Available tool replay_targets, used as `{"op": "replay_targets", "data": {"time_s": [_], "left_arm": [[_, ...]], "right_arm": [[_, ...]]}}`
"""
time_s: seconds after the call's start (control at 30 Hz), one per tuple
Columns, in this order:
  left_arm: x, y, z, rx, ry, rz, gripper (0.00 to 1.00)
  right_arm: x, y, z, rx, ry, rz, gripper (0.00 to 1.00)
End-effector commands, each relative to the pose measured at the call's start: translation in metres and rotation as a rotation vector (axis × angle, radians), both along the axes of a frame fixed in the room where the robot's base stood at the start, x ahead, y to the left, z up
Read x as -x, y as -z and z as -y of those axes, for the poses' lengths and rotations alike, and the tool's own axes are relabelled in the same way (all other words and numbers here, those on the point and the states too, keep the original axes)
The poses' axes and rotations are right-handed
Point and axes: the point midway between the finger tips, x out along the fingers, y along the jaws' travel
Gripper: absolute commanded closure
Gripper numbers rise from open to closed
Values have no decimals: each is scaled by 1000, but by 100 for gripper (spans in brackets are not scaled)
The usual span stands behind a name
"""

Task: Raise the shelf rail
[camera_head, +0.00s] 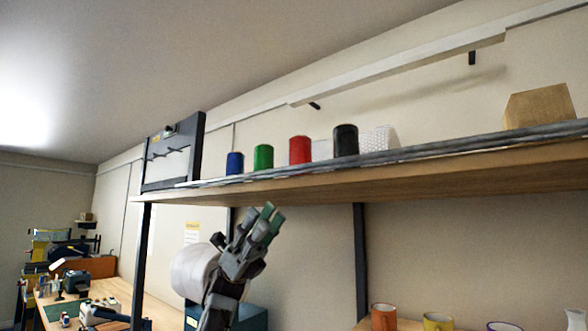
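The grey metal shelf rail (420,151) runs along the front edge of the long wooden shelf (440,178), low against the board. My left gripper (270,214) is below the shelf near its left part, with its fingers pointing up and to the right. Its green-padded fingertips look close together, but the angle does not show whether they are open or shut. They appear just under the shelf's lower edge in the picture and hold nothing that I can see. My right gripper is not in view.
Blue (235,164), green (264,157), red (300,150) and black (346,141) cylinders and a cardboard box (540,106) stand on the shelf. Dark posts (360,260) support it. Mugs (384,317) stand below right. A cluttered workbench (150,312) is at lower left.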

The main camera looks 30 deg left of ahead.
Motion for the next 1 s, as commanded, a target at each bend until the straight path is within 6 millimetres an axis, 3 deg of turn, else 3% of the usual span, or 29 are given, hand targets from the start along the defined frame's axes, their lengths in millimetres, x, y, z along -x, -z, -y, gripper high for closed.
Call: {"op": "replay_targets", "data": {"time_s": [0.43, 0.83, 1.0], "left_arm": [[13, -35, 34, 0, 1, 1, 70], [26, -71, 70, -1, 3, 1, 70], [31, -83, 83, 0, 1, 1, 70]], "right_arm": [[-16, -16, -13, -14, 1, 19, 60], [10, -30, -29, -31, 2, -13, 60], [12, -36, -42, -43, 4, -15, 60]]}}
